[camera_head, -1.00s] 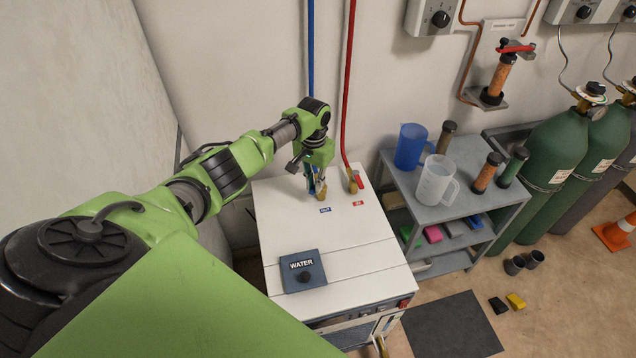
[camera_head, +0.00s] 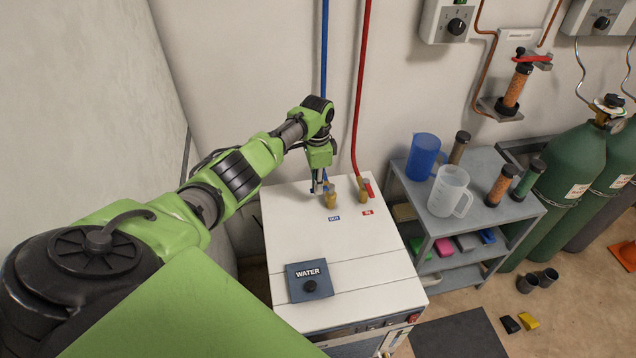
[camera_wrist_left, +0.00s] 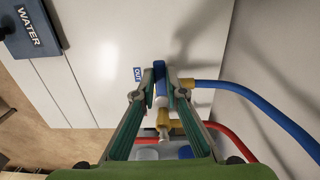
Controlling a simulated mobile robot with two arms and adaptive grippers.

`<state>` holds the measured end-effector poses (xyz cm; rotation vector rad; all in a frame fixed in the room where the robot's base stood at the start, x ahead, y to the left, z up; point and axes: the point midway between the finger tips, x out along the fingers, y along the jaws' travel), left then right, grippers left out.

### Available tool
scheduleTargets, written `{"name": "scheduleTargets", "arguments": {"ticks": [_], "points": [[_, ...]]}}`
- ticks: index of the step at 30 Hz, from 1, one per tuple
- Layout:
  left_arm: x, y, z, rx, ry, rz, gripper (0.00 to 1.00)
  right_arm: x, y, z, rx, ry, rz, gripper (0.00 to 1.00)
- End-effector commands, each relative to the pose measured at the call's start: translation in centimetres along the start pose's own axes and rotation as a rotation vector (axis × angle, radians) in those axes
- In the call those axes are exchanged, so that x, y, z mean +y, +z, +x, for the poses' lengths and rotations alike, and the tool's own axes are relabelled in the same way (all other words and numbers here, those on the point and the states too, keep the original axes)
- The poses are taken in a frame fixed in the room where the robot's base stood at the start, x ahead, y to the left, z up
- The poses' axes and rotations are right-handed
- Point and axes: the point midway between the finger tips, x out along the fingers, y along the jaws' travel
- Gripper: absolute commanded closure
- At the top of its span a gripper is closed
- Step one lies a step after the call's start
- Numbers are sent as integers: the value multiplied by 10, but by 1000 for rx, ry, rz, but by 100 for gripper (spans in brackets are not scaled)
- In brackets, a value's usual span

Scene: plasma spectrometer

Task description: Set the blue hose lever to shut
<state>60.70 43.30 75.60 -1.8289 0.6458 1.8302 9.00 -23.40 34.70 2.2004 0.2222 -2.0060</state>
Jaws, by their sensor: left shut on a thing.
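The blue lever (camera_wrist_left: 160,84) shows in the left wrist view between the fingers of my left gripper (camera_wrist_left: 158,80), which is shut on it. The lever sits by the brass fittings (camera_wrist_left: 178,124) of the blue hose (camera_wrist_left: 255,98). In the head view my left gripper (camera_head: 318,188) points down just left of the brass valve (camera_head: 330,199) on the white cabinet top. The blue hose (camera_head: 324,70) runs down the wall to it. The fingers mostly hide the lever there. I cannot tell the lever's exact angle. My right gripper is out of view.
The red hose (camera_head: 361,90) ends at a brass valve with a red lever (camera_head: 370,188), close to the right. The white cabinet (camera_head: 350,240) bears a blue WATER box (camera_head: 309,281) near its front. A grey cart (camera_head: 472,222) with jugs stands to the right.

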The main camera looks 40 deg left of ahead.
Motion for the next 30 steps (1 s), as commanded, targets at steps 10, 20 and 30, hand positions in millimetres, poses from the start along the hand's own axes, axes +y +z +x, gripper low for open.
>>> {"name": "scheduleTargets", "arguments": {"ticks": [10,20,30], "points": [[-2,0,0,0,0,45,100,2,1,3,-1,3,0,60],[-2,0,0,0,-1,45,78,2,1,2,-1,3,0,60],[-2,0,0,0,-1,44,72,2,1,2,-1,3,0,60]]}}
